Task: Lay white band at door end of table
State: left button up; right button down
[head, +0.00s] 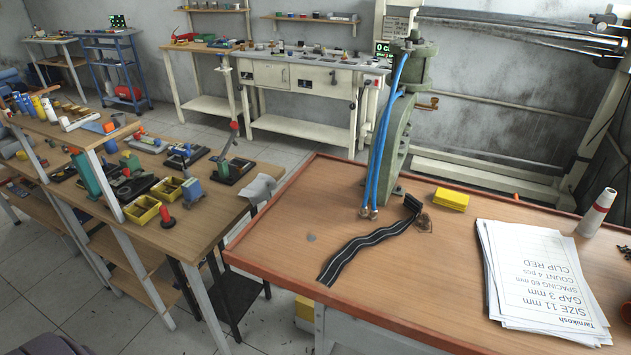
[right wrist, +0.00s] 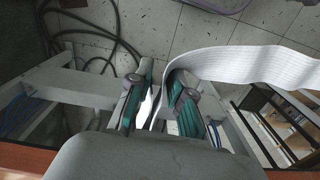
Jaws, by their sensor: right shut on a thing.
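A white ribbed band (right wrist: 245,64) shows in the right wrist view. It curves from my right gripper (right wrist: 160,98) up and out to the right edge of the picture. My right gripper is shut on the band, with its end between the green-grey fingers. Below the gripper I see tiled floor. The work table (head: 290,225) with a red rim fills the right of the head view. A black strip with pale lines (head: 368,240) lies on it. Neither gripper shows in the head view, and the band's far end is out of the picture.
A green press (head: 398,130) with blue hoses stands on the table. A yellow block (head: 452,199), a paper stack (head: 540,275) and a white cone-shaped bottle (head: 598,212) lie to its right. The table's front left is bare. Dark cables (right wrist: 115,35) lie on the floor.

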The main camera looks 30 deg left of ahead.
aim_at(313, 191)
jog(key=j, duration=0.65)
jog(key=k+j+z, duration=0.1)
jog(key=j, duration=1.2)
jog(key=k+j+z, duration=0.1)
jog(key=j, duration=0.5)
jog(key=k+j, duration=0.15)
jog(key=j, duration=0.5)
